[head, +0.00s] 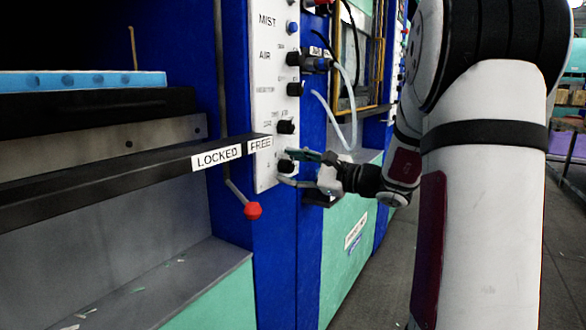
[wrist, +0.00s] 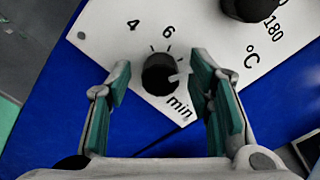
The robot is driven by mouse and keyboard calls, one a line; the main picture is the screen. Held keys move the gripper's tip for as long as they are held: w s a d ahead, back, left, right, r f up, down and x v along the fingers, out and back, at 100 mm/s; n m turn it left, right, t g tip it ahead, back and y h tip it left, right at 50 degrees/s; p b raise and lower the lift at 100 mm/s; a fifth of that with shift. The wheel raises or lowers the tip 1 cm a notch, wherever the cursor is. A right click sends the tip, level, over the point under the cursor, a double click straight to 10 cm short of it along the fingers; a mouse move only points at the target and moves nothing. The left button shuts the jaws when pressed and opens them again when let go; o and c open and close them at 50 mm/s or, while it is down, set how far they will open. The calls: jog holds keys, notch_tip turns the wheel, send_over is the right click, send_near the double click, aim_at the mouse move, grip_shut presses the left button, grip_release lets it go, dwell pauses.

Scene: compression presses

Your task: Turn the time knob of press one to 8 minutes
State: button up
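The time knob (wrist: 160,75) is a round black knob with a white pointer, beside the label "min". The pointer aims to the right in the wrist view, toward my right finger. The numbers 4 and 6 show above the knob; markings behind the right finger are hidden. My gripper (wrist: 161,82) is open, with one teal-padded finger on each side of the knob and a visible gap at each. In the head view my gripper (head: 294,166) is at the lowest knob (head: 286,167) of the white panel (head: 264,100).
A temperature knob (wrist: 250,5) marked 180 °C is at the upper right in the wrist view. Several more knobs sit higher on the panel. A black bar (head: 130,168) labelled LOCKED and FREE, and a red-tipped lever (head: 252,210), are left of my gripper.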

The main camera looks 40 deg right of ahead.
jog(key=v, duration=1.2)
dwell(0.5)
